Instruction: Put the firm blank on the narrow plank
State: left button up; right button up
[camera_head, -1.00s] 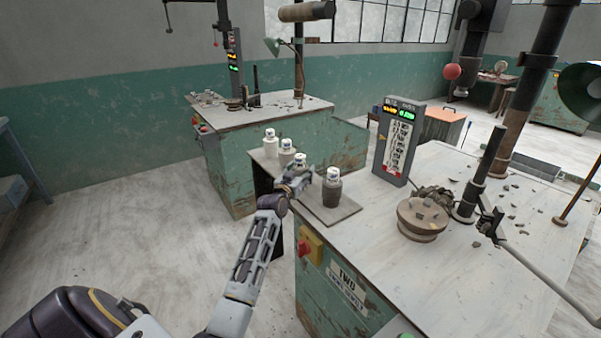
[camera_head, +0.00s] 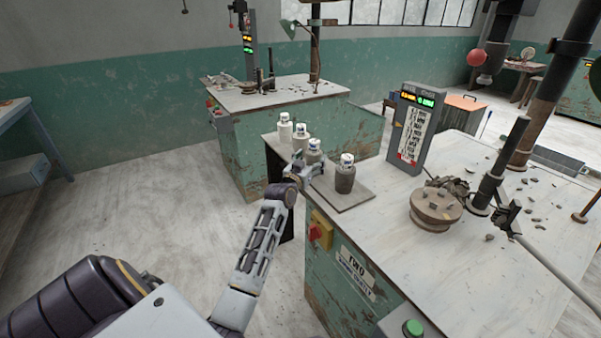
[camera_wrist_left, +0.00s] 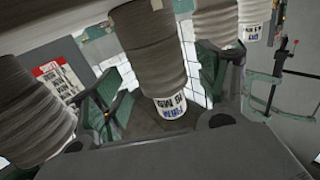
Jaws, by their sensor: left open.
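Several clay blanks with white labelled caps stand in a row: two pale ones at the back (camera_head: 284,132) (camera_head: 301,139), a grey-tan one (camera_head: 314,154) and a dark grey one (camera_head: 345,180) nearest. The dark one stands on a flat board (camera_head: 352,200) at the table corner. My left gripper (camera_head: 304,167) is open at the grey-tan blank. In the left wrist view a ridged blank (camera_wrist_left: 150,45) shows between its spread fingers (camera_wrist_left: 160,85); contact is unclear. The labels are too small to tell which blank is firm. I cannot tell which board is the narrow plank. My right gripper is out of view.
A darker blank (camera_wrist_left: 30,110) is close beside the left finger in the wrist view. A sign post (camera_head: 416,130), a round turntable (camera_head: 436,208) and loose trimmings occupy the near table (camera_head: 440,275). A second green-sided table (camera_head: 262,97) stands behind.

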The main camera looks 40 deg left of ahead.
pick_arm(q)
jog(key=shift+s+d, duration=0.15)
jog(key=shift+s, duration=0.6)
jog(key=shift+s+d, duration=0.15)
jog(key=shift+s, duration=0.55)
jog(key=s, duration=0.3)
jog(key=s+d+p, duration=0.1)
jog(key=s, duration=0.1)
jog(key=shift+s, duration=0.4)
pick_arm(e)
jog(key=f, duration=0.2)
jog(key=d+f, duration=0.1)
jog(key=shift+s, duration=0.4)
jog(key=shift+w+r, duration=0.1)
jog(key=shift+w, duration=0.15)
